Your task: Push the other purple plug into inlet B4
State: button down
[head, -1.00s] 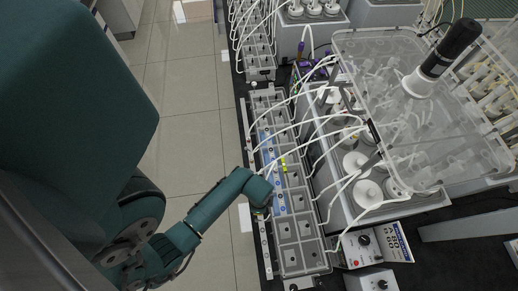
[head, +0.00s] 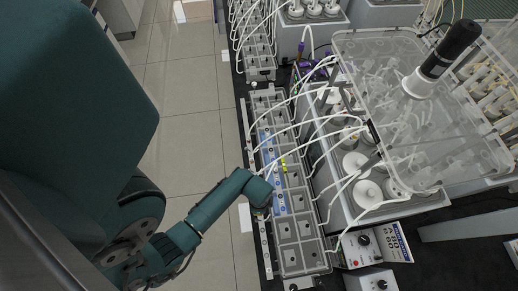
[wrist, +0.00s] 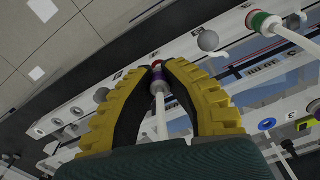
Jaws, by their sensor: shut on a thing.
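A white tube runs back from this plug between the fingers. The plug's front end is close to a white rail with small dark labels (wrist: 262,70). I cannot tell whether the plug touches an inlet, and I cannot read which inlet is B4. In the head view, my gripper (head: 262,212) is small and mostly hidden by my wrist, over the left side of the row of grey boxes (head: 289,229).
Another plug (wrist: 262,22) with green and red bands is at the upper right of the wrist view. A grey ball (wrist: 208,40) is beside it. In the head view, several white tubes arch to the clear-lidded bath (head: 400,130). Floor (head: 185,120) lies free to the left.

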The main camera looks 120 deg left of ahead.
jog(key=shift+f+b, duration=0.35)
jog(key=shift+f, duration=0.3)
dwell(0.8)
jog(key=c, duration=1.1)
grip_release()
notch_tip(320, 180, up, 12)
jog(key=shift+r, duration=0.1)
